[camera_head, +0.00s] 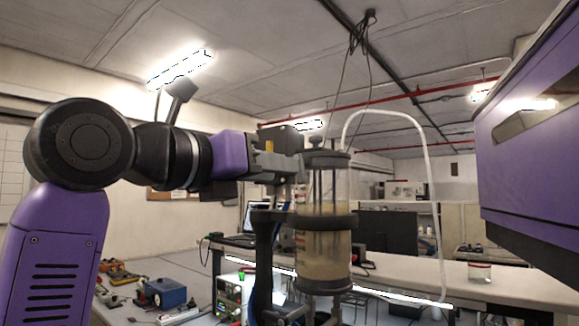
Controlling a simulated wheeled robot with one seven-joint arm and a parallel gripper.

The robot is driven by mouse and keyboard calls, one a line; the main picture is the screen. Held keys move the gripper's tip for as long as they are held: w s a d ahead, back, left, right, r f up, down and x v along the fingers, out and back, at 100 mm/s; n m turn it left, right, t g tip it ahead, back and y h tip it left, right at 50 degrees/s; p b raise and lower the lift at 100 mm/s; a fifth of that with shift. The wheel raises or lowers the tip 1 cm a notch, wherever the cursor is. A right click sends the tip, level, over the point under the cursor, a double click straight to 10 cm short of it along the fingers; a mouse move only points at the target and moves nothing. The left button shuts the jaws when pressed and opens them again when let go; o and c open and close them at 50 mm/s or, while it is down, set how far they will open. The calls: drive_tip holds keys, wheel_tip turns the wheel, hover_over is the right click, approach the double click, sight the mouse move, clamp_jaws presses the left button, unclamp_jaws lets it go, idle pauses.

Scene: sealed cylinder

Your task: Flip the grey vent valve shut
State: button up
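A clear cylinder (325,262) with dark bands and cloudy tan liquid stands upright in the middle, on a dark stand (263,262). Its dark lid (327,158) has a small knob on top. My gripper (291,178) reaches in from the left at lid height, beside the cylinder's upper left edge. Its fingers point toward the cylinder and overlap its left side in the picture. I cannot make out the grey vent valve clearly; the gripper may hide it. I cannot tell whether the fingers touch anything or how far apart they are.
A white tube (433,190) arches from the cylinder's top to the right and down. A bench (520,288) with a small jar (479,271) is behind at right. A purple cabinet (530,135) hangs at upper right. A blue box (165,292) and tools lie at lower left.

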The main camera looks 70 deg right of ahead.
drive_tip(key=shift+p+x, duration=0.65)
drive_tip(key=shift+x, duration=1.9)
clamp_jaws()
